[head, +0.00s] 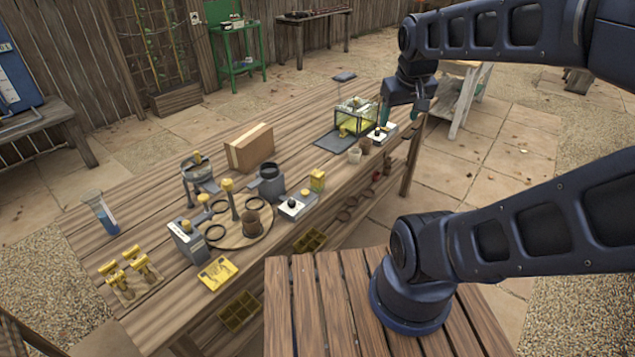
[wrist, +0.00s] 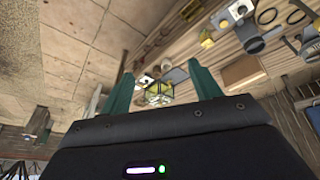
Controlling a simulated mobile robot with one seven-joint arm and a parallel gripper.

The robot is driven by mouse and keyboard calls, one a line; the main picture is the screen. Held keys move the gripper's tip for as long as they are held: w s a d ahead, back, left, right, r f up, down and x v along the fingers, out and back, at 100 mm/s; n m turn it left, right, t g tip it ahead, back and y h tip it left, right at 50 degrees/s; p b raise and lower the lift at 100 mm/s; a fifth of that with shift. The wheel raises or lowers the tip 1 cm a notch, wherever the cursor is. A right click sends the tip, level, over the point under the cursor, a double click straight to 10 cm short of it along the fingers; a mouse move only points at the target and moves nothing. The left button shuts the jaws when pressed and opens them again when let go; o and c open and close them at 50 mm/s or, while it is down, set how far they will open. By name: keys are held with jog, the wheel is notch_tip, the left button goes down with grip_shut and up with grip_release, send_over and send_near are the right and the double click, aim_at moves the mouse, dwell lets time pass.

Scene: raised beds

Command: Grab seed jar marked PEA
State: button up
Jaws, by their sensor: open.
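No marking reading PEA can be made out in either view. A small yellow jar-like container (head: 317,180) stands near the front edge of the wooden bench (head: 305,125); any label on it is too small to read. A yellow item (wrist: 207,38) also shows in the wrist view. My gripper (head: 403,108) is open and empty, with green fingers, over the far right end of the bench, beside a glass box (head: 356,116) with yellow contents. In the wrist view, my gripper (wrist: 163,86) has its fingers spread, and the glass box shows between them, apart from both.
A white device with a black knob (head: 382,133) and small pots (head: 355,155) sit below the glass box. A cardboard box (head: 250,148), a dark pot (head: 270,183), a round board (head: 236,238) and yellow tools (head: 130,272) occupy the bench. A green stand (head: 240,55) is behind.

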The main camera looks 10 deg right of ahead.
jog(key=w+a+f+n+h, duration=0.2)
jog(key=w+f+n, duration=0.35)
jog(key=w, duration=0.25)
jog(key=n, duration=2.1)
send_over(314, 175)
jog(key=s+a, duration=0.2)
jog(key=shift+g, duration=0.4)
jog(key=f, duration=2.2)
jog(key=shift+w+d+f, duration=0.2)
jog(key=shift+d+f, duration=0.05)
jog(key=shift+f, duration=0.1)
jog(key=shift+x, duration=2.75)
jog(key=shift+d+x, duration=0.25)
jog(key=shift+x, duration=1.1)
jog(key=shift+d+x, duration=0.25)
jog(key=shift+x, duration=1.1)
jog(key=shift+r, duration=0.15)
jog(key=shift+w, duration=0.1)
jog(key=c, duration=1.1)
